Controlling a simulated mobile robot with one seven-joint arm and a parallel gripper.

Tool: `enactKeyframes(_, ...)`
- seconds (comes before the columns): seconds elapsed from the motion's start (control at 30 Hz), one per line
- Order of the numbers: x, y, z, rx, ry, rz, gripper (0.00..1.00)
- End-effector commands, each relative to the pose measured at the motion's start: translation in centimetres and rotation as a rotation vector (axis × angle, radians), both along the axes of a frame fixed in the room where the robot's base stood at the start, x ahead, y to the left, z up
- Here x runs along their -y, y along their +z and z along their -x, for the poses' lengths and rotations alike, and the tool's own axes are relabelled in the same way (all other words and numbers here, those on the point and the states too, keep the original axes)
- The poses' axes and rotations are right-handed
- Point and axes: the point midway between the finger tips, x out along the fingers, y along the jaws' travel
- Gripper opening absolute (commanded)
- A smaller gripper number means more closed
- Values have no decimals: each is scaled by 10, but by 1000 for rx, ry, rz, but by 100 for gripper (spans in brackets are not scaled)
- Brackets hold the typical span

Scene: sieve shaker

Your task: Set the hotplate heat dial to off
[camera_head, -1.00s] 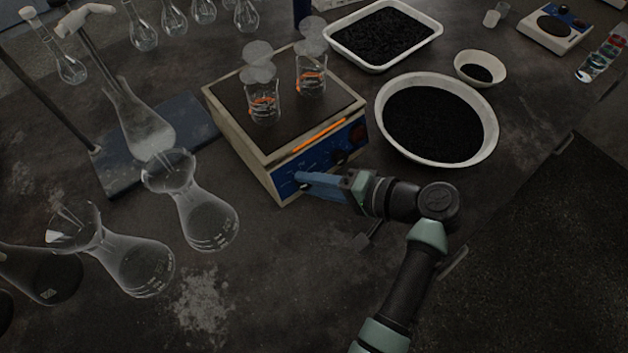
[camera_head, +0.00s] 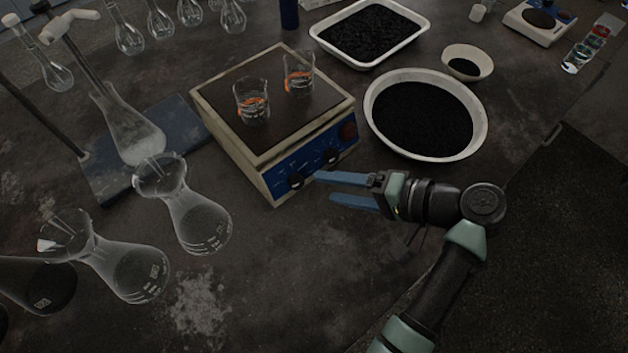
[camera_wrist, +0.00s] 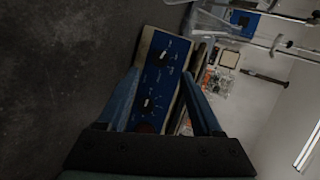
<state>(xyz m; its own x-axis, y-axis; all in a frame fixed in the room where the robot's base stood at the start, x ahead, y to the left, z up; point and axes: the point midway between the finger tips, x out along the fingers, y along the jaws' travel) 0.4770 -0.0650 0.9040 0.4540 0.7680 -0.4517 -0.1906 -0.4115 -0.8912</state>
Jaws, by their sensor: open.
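The hotplate (camera_head: 228,138) is a cream box with a dark top and a blue front panel (camera_head: 313,163). Two dark dials show on the panel: a left dial (camera_head: 295,181) and a right dial (camera_head: 331,157); their labels are too small to read. A dark red round part (camera_head: 347,131) sits at the panel's right end. In the wrist view the panel (camera_wrist: 160,75) lies between the fingers, with the pale marks of both dials showing. My gripper (camera_head: 325,188) is open and empty, its blue fingers just in front of the panel, apart from the left dial.
Several glass flasks (camera_head: 199,222) stand left. A round bowl (camera_head: 470,121) and a tray (camera_head: 421,43) of black granules lie right and behind.

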Motion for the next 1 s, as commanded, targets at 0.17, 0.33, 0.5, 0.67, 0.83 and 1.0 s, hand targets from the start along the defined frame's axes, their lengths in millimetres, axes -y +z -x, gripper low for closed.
enactKeyframes(0.17,29,17,16,3,-3,0,67)
enactKeyframes(0.33,44,27,26,1,0,1,67)
enactKeyframes(0.5,48,29,29,1,3,1,67)
enactKeyframes(0.67,48,28,29,1,3,1,67)
enactKeyframes(0.83,48,28,29,1,2,1,67)
enactKeyframes(1.0,48,28,28,1,2,1,67)
